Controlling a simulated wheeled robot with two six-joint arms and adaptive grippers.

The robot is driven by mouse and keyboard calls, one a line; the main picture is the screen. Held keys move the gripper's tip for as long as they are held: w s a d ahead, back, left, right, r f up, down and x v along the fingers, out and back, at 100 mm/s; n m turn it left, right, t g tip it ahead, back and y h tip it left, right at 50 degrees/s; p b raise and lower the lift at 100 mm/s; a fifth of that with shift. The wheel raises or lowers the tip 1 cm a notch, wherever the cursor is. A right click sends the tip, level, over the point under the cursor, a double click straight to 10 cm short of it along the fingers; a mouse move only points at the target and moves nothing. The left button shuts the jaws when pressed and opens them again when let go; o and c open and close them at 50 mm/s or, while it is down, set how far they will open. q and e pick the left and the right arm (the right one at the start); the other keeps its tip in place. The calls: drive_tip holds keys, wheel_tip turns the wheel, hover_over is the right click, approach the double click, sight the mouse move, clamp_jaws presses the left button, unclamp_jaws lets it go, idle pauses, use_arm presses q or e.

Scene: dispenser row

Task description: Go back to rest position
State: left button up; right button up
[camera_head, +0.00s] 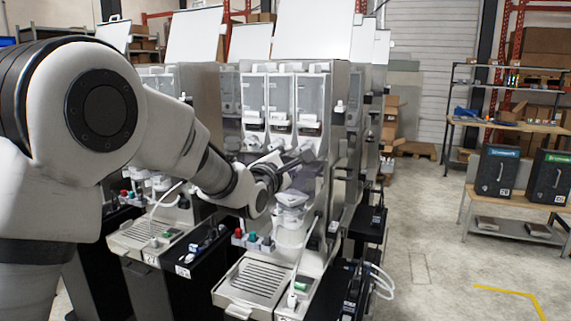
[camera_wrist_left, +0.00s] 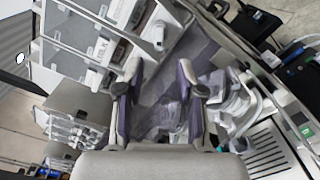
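My left gripper (camera_head: 300,165) reaches in from the left, in front of the nearest dispenser (camera_head: 297,100), just above its clear plastic spout part (camera_head: 292,205). In the left wrist view the two fingers of the left gripper (camera_wrist_left: 159,78) stand apart with nothing gripped between them. A dark grey, partly see-through surface of the machine lies behind the gap. The spout part (camera_wrist_left: 235,105) shows to the right of the fingers. My right gripper is in neither view.
More dispensers (camera_head: 160,85) stand in a row, partly hidden by my left arm. A ribbed drip tray (camera_head: 255,280) and coloured knobs (camera_head: 252,241) sit below the gripper. Two black boxes (camera_head: 495,172) stand on a table at right. The floor between is open.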

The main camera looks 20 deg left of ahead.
use_arm(q)
drive_tip(key=shift+s+f, duration=0.1)
drive_tip(key=shift+s, duration=1.1)
